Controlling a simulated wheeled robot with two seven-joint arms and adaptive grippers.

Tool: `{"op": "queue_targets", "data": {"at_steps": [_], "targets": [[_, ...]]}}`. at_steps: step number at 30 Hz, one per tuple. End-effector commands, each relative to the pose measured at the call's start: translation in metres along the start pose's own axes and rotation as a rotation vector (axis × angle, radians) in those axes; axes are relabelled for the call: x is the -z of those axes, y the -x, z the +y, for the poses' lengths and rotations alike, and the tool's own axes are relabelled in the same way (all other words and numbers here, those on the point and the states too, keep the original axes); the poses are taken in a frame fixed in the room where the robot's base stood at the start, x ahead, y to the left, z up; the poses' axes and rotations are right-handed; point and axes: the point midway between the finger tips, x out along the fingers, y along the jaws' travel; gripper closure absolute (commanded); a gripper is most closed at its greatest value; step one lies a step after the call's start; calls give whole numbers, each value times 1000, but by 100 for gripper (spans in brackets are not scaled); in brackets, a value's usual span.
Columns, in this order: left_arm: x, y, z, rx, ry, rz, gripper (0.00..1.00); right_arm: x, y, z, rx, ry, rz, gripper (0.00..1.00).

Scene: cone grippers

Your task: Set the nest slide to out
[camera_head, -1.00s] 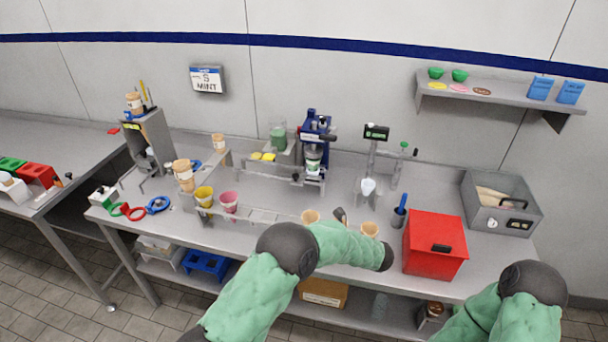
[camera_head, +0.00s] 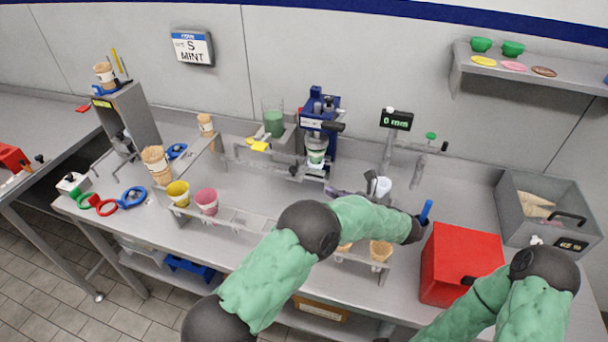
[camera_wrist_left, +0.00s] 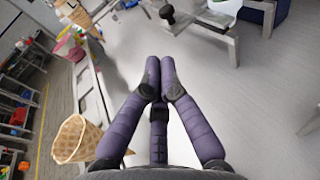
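The blue press machine (camera_head: 322,120) stands at the back middle of the bench with a clear cup (camera_head: 316,158) under its head. A black knob (camera_head: 293,170) sits low at its left front, seemingly the nest slide's handle. A black knob (camera_wrist_left: 167,14) on a metal bracket shows in the left wrist view, ahead of my fingers. I cannot tell the slide's position. My left gripper (camera_head: 336,191) is over the bench in front of the press; its purple fingers (camera_wrist_left: 160,64) are together and empty, apart from the knob. My right gripper is out of view.
A cone rack (camera_head: 240,222) runs along the front edge; a waffle cone (camera_wrist_left: 76,139) is close left of my left fingers. A red box (camera_head: 460,255), a blue-handled tool (camera_head: 425,212) and a 0 mm gauge (camera_head: 396,120) stand to the right.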

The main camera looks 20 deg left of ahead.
Motion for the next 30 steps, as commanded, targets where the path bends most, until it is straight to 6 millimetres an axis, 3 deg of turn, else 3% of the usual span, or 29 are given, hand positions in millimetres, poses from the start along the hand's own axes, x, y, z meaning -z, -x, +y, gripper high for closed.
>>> {"op": "queue_targets", "data": {"at_steps": [8, 24, 30], "targets": [[5, -11, 0, -2, 1, 1, 100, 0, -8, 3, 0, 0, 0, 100], [7, -106, 1, -3, 2, 1, 100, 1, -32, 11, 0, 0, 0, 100], [7, -131, 0, -1, 1, 1, 100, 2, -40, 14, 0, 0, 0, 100]]}}
